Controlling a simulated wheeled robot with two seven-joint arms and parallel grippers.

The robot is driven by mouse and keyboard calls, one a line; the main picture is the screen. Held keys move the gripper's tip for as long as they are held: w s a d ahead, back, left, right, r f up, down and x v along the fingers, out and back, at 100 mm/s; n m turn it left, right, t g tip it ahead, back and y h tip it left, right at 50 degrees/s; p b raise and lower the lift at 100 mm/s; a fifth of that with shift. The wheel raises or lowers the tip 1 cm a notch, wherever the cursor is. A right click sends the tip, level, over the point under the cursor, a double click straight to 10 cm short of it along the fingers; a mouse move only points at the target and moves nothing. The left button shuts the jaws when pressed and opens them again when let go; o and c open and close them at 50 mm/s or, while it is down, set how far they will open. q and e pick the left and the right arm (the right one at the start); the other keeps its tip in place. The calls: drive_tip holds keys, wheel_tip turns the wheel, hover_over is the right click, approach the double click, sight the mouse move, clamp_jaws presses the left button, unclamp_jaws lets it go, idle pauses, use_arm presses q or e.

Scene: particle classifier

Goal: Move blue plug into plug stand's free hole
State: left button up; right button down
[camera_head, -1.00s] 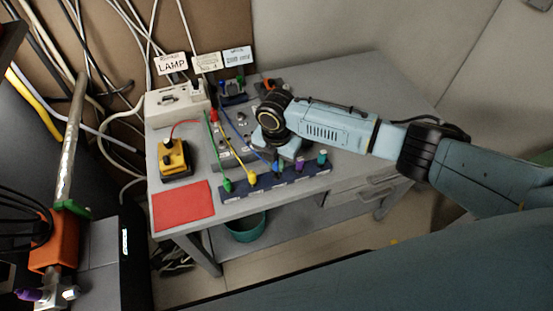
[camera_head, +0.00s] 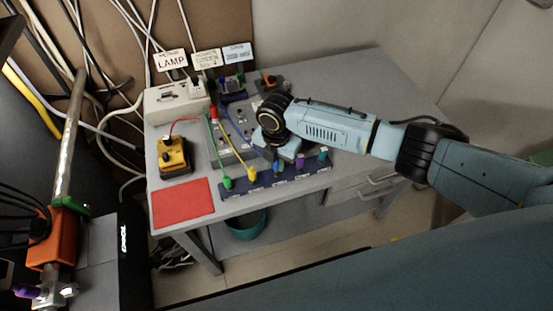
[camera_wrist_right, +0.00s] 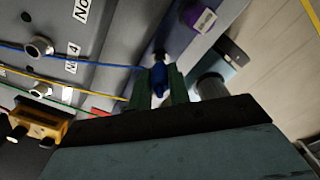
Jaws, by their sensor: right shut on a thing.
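The blue plug (camera_wrist_right: 158,82) is between the dark green fingers of my right gripper (camera_wrist_right: 160,86) in the right wrist view, and the gripper is shut on it. A blue cable runs from the left towards it. A green plug (camera_head: 227,183), a yellow plug (camera_head: 251,175), a purple plug (camera_head: 299,161) and a teal plug (camera_head: 323,154) are at the stand. I cannot tell whether the blue plug's tip is in a hole. My left gripper is not in view.
A red mat (camera_head: 182,203) and a yellow device (camera_head: 174,156) are left of the stand. A grey box (camera_head: 177,102) and labelled signs (camera_head: 171,60) are at the back. Several cables cross the table. Its right rear part (camera_head: 365,75) is clear.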

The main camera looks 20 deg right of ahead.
drive_tip(key=shift+f+b, duration=0.4)
drive_tip(key=shift+f, duration=0.4)
drive_tip(key=c, duration=1.2)
unclamp_jaws()
drive_tip(key=shift+c, duration=0.2)
wheel_tip(320, 180, up, 13)
drive_tip(key=p, duration=0.1)
drive_tip(key=shift+r, duration=0.2)
